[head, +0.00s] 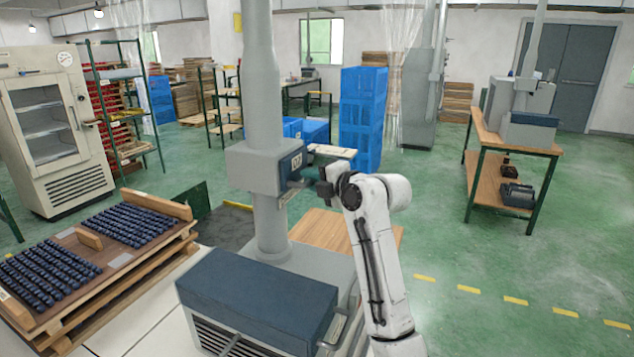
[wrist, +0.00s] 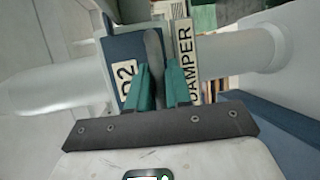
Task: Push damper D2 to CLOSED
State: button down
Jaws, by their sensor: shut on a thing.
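Damper D2 is a grey box (head: 252,170) on a vertical grey duct, with a dark blue face and a D2 label (wrist: 127,85). Its grey lever (wrist: 153,58) sticks out from the blue face in the wrist view. My gripper (wrist: 161,82) has its teal fingers on either side of the lever and is shut on it. In the head view my gripper (head: 318,187) is at the right side of the box and hides most of the lever. A DAMPER sign (wrist: 186,62) stands beside the lever. I cannot read an OPEN or CLOSED mark.
A machine with a dark blue top (head: 258,300) stands below the duct. A tray of dark blue pieces (head: 150,262) is at the left. Blue crates (head: 362,115) stand behind. A wooden workbench (head: 490,150) is at the right, with clear green floor before it.

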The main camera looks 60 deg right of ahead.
jog(key=c, duration=1.3)
grip_release()
jog(key=shift+w+a, duration=0.1)
jog(key=shift+w, duration=0.2)
jog(key=shift+o, duration=0.9)
jog(key=shift+r, duration=0.1)
jog(key=shift+s, duration=0.1)
jog(key=b+v, duration=0.2)
jog(key=v, duration=0.8)
jog(key=shift+s, duration=0.4)
